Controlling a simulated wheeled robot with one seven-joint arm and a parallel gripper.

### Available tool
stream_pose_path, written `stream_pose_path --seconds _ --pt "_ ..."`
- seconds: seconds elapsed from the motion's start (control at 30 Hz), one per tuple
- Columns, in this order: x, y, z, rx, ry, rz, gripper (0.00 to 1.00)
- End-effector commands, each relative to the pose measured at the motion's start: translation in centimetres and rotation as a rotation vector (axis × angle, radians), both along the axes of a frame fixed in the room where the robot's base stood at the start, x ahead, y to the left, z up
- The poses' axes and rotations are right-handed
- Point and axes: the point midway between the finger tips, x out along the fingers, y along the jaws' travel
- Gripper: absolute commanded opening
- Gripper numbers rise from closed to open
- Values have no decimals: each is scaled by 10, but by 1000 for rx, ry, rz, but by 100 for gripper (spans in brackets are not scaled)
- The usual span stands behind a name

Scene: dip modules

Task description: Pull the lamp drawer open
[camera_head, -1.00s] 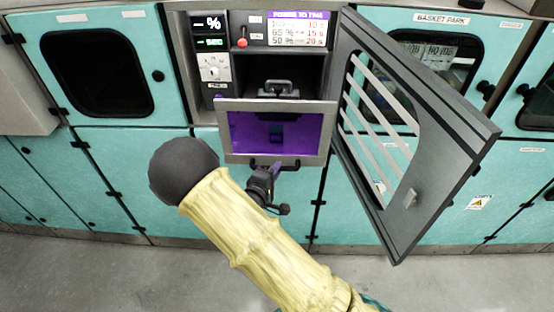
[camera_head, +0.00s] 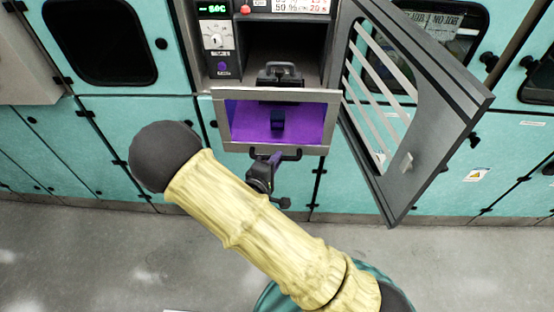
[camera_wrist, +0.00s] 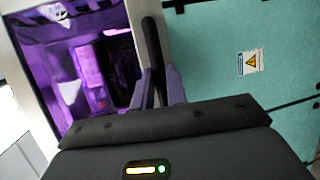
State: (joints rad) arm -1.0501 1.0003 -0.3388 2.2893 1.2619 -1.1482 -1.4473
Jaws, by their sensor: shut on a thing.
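The lamp drawer (camera_head: 222,120) has a grey-framed front with a purple-lit window and stands out from the machine below a dark bay. Its black handle (camera_head: 292,153) runs along the bottom of the front. My gripper (camera_head: 270,162) is at this handle, below the drawer front, partly hidden by my arm. In the wrist view, the fingers of my gripper (camera_wrist: 160,88) are shut around the black handle bar (camera_wrist: 153,42), beside the purple window (camera_wrist: 75,70).
A grey slotted door (camera_head: 440,120) hangs open to the right of the drawer. A grey carrier with a handle (camera_head: 280,74) sits in the bay above. A control panel (camera_head: 215,40) is at upper left. Teal cabinets (camera_head: 120,125) line the wall; grey floor (camera_head: 100,260) is clear.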

Motion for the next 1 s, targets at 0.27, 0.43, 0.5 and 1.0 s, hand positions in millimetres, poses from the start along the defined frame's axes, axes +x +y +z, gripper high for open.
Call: stream_pose_path --seconds 0.27,0.43,0.5,1.0 --pt "0 3 -1 2 2 8 36" --pt "0 2 0 2 1 6 36" --pt "0 1 0 2 0 3 36" --pt "-64 35 11 5 1 5 36"
